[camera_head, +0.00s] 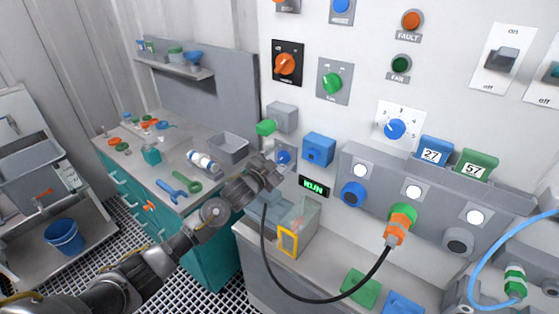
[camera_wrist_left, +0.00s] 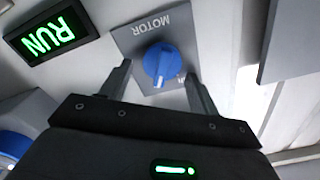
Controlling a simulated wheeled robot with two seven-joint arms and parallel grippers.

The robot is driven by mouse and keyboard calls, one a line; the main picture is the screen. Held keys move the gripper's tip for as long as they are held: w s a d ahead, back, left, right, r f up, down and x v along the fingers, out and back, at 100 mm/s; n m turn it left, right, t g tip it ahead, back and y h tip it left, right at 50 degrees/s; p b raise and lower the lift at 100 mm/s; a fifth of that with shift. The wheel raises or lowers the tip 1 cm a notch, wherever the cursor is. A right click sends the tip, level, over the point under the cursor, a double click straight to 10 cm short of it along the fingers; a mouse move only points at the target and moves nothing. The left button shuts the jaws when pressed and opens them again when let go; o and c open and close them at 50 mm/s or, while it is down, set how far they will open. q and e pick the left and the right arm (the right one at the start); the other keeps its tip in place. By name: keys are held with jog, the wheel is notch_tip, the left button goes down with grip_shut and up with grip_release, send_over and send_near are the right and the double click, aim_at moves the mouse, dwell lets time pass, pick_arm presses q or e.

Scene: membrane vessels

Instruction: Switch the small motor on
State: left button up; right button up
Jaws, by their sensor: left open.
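The small motor's switch is a blue rotary knob (camera_wrist_left: 161,62) on a grey plate marked MOTOR (camera_wrist_left: 152,32), upside down in the left wrist view. A light pointer mark shows on the knob, and a label beside it is partly hidden. In the head view the knob (camera_head: 283,157) is on the white wall panel. My left gripper (camera_wrist_left: 157,71) is open, with its fingers on either side of the knob; contact cannot be told. In the head view the left gripper (camera_head: 269,168) is right in front of the plate. A display (camera_head: 314,187) reads RUN in lit green.
A blue box (camera_head: 319,149) and a grey box with a green front (camera_head: 281,118) stick out near the knob. A black cable (camera_head: 300,298) hangs below. A clear box with a yellow frame (camera_head: 288,242) stands under the gripper.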

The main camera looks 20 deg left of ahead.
pick_arm(q)
jog(key=shift+s+a+f, duration=0.1)
jog(key=shift+s+a, duration=0.05)
jog(key=shift+s, duration=0.3)
jog(key=b+v, duration=0.2)
jog(key=v, duration=0.7)
jog(key=shift+s+b, duration=0.4)
jog(key=shift+a, duration=0.15)
